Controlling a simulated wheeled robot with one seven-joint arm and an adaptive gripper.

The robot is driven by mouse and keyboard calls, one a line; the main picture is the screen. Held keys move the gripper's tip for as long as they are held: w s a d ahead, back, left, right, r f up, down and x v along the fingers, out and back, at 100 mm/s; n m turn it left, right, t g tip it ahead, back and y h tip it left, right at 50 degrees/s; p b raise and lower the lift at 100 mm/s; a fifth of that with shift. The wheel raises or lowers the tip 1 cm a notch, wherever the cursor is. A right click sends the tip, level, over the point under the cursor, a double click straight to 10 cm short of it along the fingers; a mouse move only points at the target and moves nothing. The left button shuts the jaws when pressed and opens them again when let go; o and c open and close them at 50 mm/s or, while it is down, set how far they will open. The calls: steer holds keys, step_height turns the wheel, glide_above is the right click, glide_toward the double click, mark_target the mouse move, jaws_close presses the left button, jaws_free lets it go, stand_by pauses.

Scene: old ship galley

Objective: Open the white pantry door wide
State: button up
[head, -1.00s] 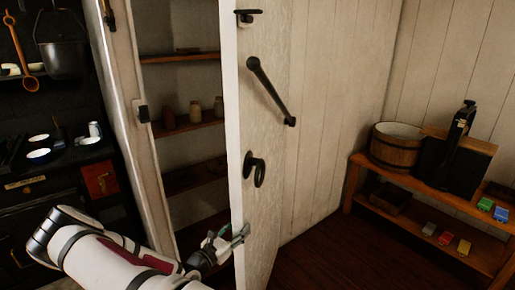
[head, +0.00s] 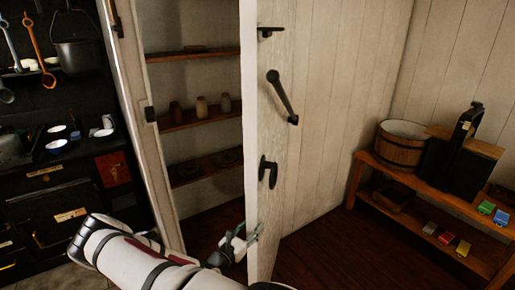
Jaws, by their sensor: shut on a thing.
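The white pantry door (head: 262,130) stands partly open, swung out from the pantry, with its edge toward me. It bears a long black slanted handle (head: 282,97), a black latch (head: 265,32) near the top and a black ring pull (head: 268,172) lower down. My gripper (head: 247,235) is shut on the door's free edge, low down below the ring pull. The open pantry (head: 195,98) behind has wooden shelves with several small jars. The door's bottom is cut off by the frame.
A dark stove (head: 60,205) with pots and bowls stands at left. A wooden shelf bench (head: 440,195) with a wooden bucket (head: 402,148) stands against the right wall. Bare dark floor (head: 325,235) lies between door and bench.

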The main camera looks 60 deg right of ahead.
steer(key=shift+n+t, duration=0.5)
steer(key=shift+t, duration=0.3)
steer(key=s+p, duration=0.1)
steer(key=s, duration=0.1)
steer(key=s+d+p, duration=0.1)
steer(key=s, duration=0.2)
steer(key=s+p, duration=0.1)
steer(key=s, duration=0.2)
steer(key=shift+d+r, duration=0.1)
steer(key=shift+d, duration=0.2)
steer(key=shift+o, duration=0.2)
steer(key=s+d+n+t, duration=0.1)
steer(key=s+d+t, duration=0.1)
steer(key=s, duration=0.8)
steer(key=shift+s+d, duration=0.25)
steer(key=shift+d, duration=0.55)
steer(key=shift+s, duration=0.2)
steer(key=shift+o, duration=0.2)
steer(key=s+d+n+t, duration=0.1)
steer(key=s+d+t, duration=0.1)
steer(key=s+d, duration=0.3)
steer(key=s, duration=0.4)
steer(key=shift+s+d+n, duration=0.15)
steer(key=shift+s+n, duration=0.05)
steer(key=shift+n, duration=0.2)
